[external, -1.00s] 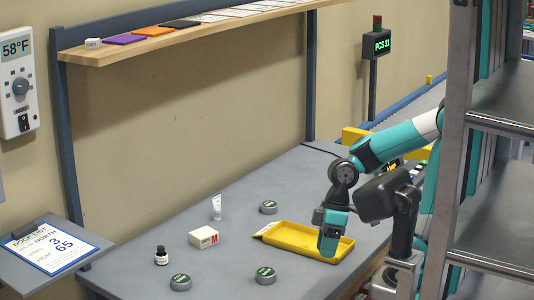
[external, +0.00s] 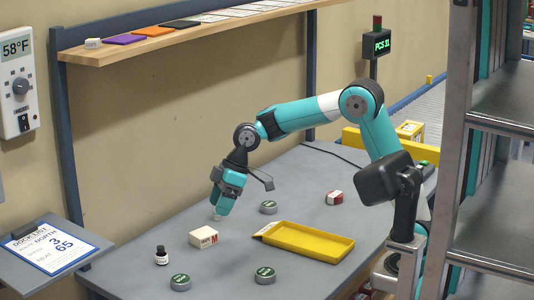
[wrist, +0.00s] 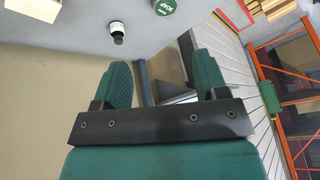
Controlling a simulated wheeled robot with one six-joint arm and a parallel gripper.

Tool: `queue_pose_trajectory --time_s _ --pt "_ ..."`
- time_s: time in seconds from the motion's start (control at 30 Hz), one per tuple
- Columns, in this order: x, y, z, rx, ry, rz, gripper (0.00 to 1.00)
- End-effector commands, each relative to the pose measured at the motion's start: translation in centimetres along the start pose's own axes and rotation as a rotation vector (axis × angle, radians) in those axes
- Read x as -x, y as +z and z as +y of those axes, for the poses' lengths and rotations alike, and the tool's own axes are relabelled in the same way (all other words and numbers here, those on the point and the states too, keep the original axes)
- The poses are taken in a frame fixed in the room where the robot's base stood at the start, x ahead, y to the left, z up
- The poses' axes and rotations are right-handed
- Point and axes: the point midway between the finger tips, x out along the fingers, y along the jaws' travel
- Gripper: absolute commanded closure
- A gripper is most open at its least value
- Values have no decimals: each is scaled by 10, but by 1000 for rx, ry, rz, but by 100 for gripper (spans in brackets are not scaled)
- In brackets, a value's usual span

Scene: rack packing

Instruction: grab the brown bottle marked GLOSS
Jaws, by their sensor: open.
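The small dark brown bottle (external: 161,256), with a black cap and white label, stands upright on the grey table at left. Its lettering is too small to read. My gripper (external: 222,208) is open above the table, to the right of and farther back than the bottle, apart from it. In the wrist view the open fingers (wrist: 165,75) have nothing between them. A white-bodied, black-capped item (wrist: 117,32), which looks like the bottle, shows beyond them near the top.
A cream box (external: 203,237) stands between bottle and gripper. A white tube (external: 217,217) is mostly hidden by my fingers. Green-lidded tins (external: 180,282) stand around. A yellow tray (external: 305,245) and a red-and-white box (external: 334,197) lie right. A wooden shelf (external: 120,48) hangs above.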

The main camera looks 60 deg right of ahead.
Motion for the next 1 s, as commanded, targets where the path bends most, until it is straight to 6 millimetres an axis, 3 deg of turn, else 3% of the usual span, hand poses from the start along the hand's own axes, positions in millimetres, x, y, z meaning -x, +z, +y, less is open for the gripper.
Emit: queue_pose_trajectory --time_s 0.03,0.1,0.2,0.3,0.47,0.8,1.0 --pt "-8 -18 24 25 10 12 33" --pt "-20 -36 51 65 28 33 33" --pt "-34 -52 79 107 48 56 33" --pt "-42 -61 95 133 61 68 33" --pt "-60 -64 101 144 64 71 33" --pt "-134 -69 106 143 64 71 33" --pt "-162 -71 108 142 66 72 33"
